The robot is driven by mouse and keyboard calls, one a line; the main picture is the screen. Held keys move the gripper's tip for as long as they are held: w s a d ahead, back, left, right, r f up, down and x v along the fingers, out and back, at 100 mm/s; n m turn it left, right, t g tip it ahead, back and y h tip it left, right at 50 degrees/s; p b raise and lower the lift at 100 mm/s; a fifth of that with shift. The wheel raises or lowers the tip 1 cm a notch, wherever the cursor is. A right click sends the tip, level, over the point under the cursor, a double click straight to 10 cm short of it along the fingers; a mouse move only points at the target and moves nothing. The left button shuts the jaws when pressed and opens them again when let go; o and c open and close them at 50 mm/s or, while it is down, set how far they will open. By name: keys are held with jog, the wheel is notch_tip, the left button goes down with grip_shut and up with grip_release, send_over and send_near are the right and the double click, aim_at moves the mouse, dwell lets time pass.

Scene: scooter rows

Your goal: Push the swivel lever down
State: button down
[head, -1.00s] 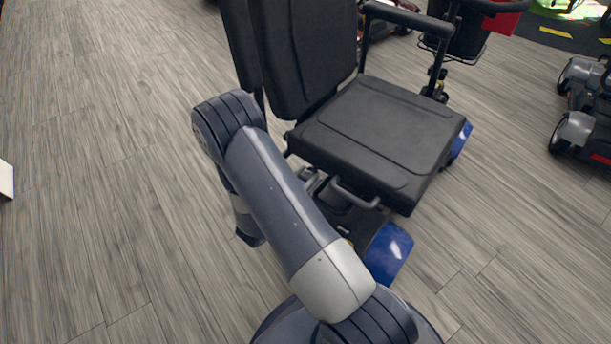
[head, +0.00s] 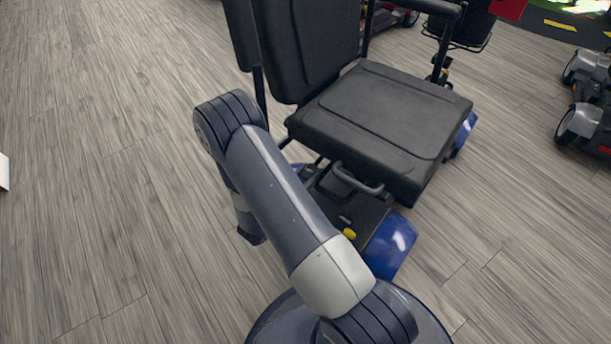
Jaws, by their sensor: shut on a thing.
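The scooter's black seat (head: 380,115) stands ahead of me, with its black backrest (head: 305,50) on the left. A grey bent bar handle (head: 358,180), which looks like the swivel lever, sticks out under the near edge of the seat. My arm rises from the bottom of the view, bends at the elbow and runs down on the left of the seat. Its last visible link ends above the floor near the scooter's near side. My gripper is hidden behind or beyond my arm. I cannot tell whether it touches the lever.
Below the seat are a dark deck, a yellow part (head: 349,234) and a blue rear cover (head: 391,246). An armrest (head: 420,16) reaches over the far side of the seat. Another scooter (head: 590,105) stands at the right. The wooden floor (head: 100,200) on the left is clear.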

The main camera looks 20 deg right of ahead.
jog(key=c, duration=1.3)
grip_release()
jog(key=shift+f, duration=0.3)
jog(key=o, duration=0.3)
jog(key=shift+r, duration=0.15)
jog(key=p+v, duration=0.2)
jog(key=v, duration=0.8)
jog(key=shift+s+a, duration=0.15)
jog(key=shift+a, duration=0.2)
jog(key=shift+d, duration=0.1)
jog(key=b+x, duration=0.2)
jog(key=x, duration=0.8)
jog(key=shift+w+d, duration=0.2)
jog(key=shift+d, duration=0.1)
jog(key=shift+a+r, duration=0.1)
jog(key=shift+r, duration=0.2)
